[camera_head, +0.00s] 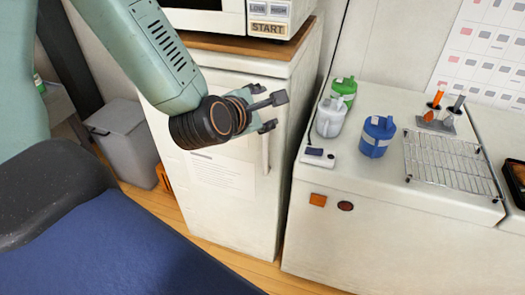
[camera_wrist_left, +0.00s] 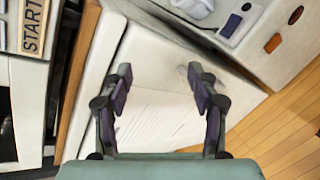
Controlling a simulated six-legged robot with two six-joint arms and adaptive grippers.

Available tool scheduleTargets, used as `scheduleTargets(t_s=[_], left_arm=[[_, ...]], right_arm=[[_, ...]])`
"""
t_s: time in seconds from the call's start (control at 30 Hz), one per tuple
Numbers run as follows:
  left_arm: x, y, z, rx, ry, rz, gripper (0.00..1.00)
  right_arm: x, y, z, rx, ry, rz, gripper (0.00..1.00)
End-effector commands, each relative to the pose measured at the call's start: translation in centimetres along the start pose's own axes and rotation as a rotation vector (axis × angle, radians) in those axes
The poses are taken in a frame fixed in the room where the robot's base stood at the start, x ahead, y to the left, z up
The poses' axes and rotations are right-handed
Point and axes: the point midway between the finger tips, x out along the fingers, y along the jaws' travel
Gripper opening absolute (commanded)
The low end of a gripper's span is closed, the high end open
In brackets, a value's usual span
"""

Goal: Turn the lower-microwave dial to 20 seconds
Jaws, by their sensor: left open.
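The lower part of a white microwave (camera_head: 283,9) shows at the top of the head view, with LOW and HIGH buttons and a START label (camera_head: 268,29). It also stands at the left edge of the left wrist view (camera_wrist_left: 30,75), turned on its side. I cannot make out a dial in either view. My left gripper (camera_head: 274,112) is open and empty, in front of the white cabinet under the microwave, below and apart from the START label. In the left wrist view its two fingers (camera_wrist_left: 160,80) are spread, with only the cabinet behind them. My right gripper is not in view.
The white cabinet (camera_head: 235,215) has a vertical handle (camera_head: 265,155). A white counter (camera_head: 365,180) to the right holds a blue bottle (camera_head: 377,137), a green bottle (camera_head: 344,90), a white bottle (camera_head: 330,118) and a wire rack (camera_head: 450,165). A grey bin (camera_head: 125,140) stands at left.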

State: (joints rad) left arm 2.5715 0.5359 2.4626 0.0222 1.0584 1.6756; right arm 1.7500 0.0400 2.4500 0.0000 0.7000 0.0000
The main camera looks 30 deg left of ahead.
Motion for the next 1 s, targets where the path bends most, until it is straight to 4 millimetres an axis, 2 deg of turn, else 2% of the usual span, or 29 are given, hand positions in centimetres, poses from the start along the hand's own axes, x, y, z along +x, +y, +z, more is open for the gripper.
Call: scheduleTargets(t_s=[0.03,0.2,0.5,0.7,1.0], left_arm=[[0.3,-1.0,-0.5,0.036,0.008,-0.017,0.60],[0.7,-3.6,-1.8,0.152,0.026,-0.072,0.60],[1.1,-7.4,-3.7,0.330,0.043,-0.158,0.60],[1.1,-8.5,-4.2,0.381,0.046,-0.183,0.60],[1.1,-8.5,-4.3,0.387,0.046,-0.186,0.60]], right_arm=[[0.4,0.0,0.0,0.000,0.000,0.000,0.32],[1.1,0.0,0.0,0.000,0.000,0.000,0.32],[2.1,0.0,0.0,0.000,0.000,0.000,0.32],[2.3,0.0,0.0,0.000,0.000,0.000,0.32],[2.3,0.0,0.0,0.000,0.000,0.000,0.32]])
